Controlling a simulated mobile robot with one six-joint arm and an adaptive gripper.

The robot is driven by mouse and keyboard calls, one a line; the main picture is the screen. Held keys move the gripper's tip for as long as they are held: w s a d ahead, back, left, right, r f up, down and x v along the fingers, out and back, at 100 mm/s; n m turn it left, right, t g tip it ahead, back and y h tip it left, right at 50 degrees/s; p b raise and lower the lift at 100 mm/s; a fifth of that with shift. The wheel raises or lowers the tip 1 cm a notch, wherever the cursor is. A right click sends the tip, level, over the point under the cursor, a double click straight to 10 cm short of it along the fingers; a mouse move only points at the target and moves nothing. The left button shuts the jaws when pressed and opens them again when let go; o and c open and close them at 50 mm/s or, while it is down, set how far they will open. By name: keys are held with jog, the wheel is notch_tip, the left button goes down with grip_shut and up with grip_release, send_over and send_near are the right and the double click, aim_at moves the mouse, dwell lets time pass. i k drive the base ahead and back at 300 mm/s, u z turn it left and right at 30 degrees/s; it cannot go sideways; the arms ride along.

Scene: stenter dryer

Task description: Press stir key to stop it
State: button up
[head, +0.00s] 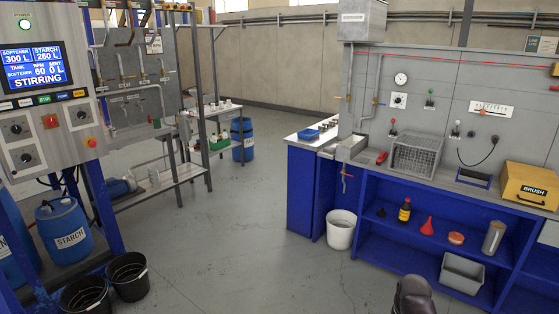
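The control panel (80,125) stands at the left edge. Its blue screen (37,67) reads softener 300 L, starch 260 L, tank RPM 60, sent 0 L, and STIRRING. A row of small keys sits just under the screen. The green one among them, the stir key (44,99), has lettering too small to read surely. A dark rounded part, which seems to belong to my arm, shows at the bottom edge right of centre, far from the panel. My gripper's fingers are not in view.
Below the keys are black knobs (22,158) and a red button (91,142). A blue starch drum (64,230) and two black buckets (127,276) stand under the panel. A blue workbench (303,195) fills the right. The grey floor (225,235) between is clear.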

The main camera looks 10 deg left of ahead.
aim_at(43, 99)
jog(key=u, duration=0.45)
jog(key=i, duration=0.6)
jog(key=u, duration=0.8)
jog(key=i, duration=0.55)
jog(key=u, duration=0.65)
jog(key=i, duration=0.85)
jog(key=u, duration=0.35)
